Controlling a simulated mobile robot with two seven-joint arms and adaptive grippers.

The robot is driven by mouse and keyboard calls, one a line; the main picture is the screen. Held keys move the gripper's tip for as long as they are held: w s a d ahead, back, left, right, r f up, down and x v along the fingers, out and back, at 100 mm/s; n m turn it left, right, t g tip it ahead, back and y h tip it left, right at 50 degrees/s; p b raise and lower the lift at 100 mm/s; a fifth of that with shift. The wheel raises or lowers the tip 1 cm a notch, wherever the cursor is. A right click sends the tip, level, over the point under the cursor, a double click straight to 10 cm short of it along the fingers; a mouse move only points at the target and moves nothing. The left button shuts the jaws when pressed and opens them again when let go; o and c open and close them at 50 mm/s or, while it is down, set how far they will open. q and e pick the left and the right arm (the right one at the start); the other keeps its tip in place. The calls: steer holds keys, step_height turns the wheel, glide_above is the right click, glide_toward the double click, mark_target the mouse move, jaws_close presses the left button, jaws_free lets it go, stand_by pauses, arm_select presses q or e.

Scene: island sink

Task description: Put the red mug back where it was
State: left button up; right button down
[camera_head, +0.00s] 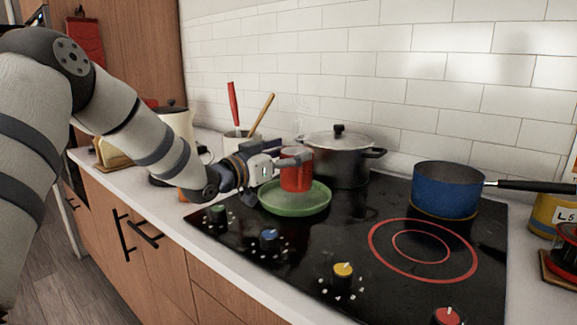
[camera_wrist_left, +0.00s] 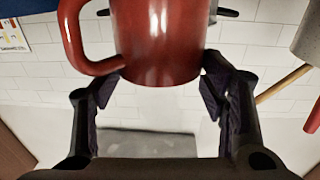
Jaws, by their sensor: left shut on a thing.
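The red mug (camera_head: 296,173) is between the fingers of my left gripper (camera_head: 287,160), upright over the green plate (camera_head: 297,204). I cannot tell whether its base touches the plate. The plate is on the black cooktop at its left end. In the left wrist view, the mug (camera_wrist_left: 160,45) fills the top middle, with its handle at the left. The two fingers of my left gripper (camera_wrist_left: 160,88) press on either side of it. My right gripper is not in view.
A black lidded pot (camera_head: 340,160) stands right behind the mug. A blue saucepan (camera_head: 446,188) is farther right on the cooktop (camera_head: 330,240). A utensil holder with a red-handled tool (camera_head: 233,103) stands behind my left gripper. Coloured knobs line the front.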

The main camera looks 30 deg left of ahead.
arm_select(q)
step_height(320, 180, down, 3)
steer(key=shift+a+r, duration=0.1)
steer(key=shift+a, duration=0.05)
steer(key=shift+r, duration=0.1)
steer(key=o, duration=1.6)
steer(key=shift+c, duration=0.2)
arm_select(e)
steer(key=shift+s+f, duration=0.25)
arm_select(q)
steer(key=s, duration=0.4)
steer(key=s+a+p, duration=0.1)
steer(key=s, duration=0.3)
steer(key=s+p, duration=0.1)
steer(key=s, duration=0.3)
steer(key=shift+a, duration=0.4)
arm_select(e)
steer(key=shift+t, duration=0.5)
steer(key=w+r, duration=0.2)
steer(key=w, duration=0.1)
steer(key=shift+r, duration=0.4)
